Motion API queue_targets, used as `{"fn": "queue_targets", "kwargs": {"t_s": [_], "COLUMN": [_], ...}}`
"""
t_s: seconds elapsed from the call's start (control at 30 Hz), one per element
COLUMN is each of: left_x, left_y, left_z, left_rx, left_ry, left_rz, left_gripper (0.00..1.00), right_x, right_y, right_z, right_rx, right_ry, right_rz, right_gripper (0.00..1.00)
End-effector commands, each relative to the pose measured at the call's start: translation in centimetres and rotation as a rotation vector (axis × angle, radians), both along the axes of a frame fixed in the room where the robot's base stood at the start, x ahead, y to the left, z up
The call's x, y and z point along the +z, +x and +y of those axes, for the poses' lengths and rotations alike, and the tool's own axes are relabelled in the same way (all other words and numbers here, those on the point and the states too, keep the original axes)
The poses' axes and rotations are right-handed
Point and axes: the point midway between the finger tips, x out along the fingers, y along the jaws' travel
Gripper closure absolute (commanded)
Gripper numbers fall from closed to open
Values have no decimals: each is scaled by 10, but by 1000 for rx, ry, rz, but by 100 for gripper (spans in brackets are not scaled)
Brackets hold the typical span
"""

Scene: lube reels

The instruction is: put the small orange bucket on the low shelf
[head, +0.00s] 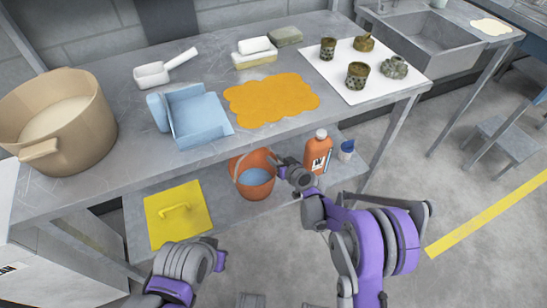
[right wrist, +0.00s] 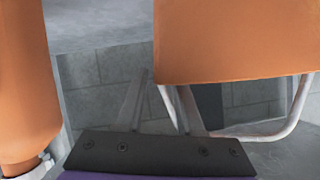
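The small orange bucket (head: 254,184) stands upright at the low shelf (head: 240,212), its base apparently on the shelf. My right gripper (head: 283,163) is at the bucket's upper right side. In the right wrist view the bucket (right wrist: 238,38) fills the upper right, with its handle looping below its edge. The two fingers (right wrist: 160,85) are apart, one beside the bucket and one partly hidden behind its edge. I cannot tell whether they touch it. My left arm shows at the bottom, but its fingers do not.
An orange bottle (head: 318,153) stands just right of my right gripper, and shows at the left in the wrist view (right wrist: 22,90). A blue-and-white cup (head: 347,150) is beyond it. A yellow lidded panel (head: 178,213) lies left on the shelf. The bench top (head: 210,75) overhangs behind.

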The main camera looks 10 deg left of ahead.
Motion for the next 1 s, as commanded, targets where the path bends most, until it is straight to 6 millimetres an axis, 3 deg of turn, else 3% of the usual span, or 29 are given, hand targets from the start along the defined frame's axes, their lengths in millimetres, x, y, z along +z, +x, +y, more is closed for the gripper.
{"fn": "queue_targets", "kwargs": {"t_s": [0.4,0.87,1.0], "left_x": [17,19,19], "left_y": [-2,-2,-2], "left_z": [0,0,0], "left_rx": [0,0,0], "left_ry": [0,0,0], "left_rz": [-6,-6,-6], "left_gripper": [100,100,100], "right_x": [39,46,64], "right_y": [-58,-70,-82], "right_z": [-50,-60,-71], "right_rx": [-1,0,-5], "right_ry": [0,-2,-20], "right_rz": [0,2,39], "right_gripper": [64,64,64]}}
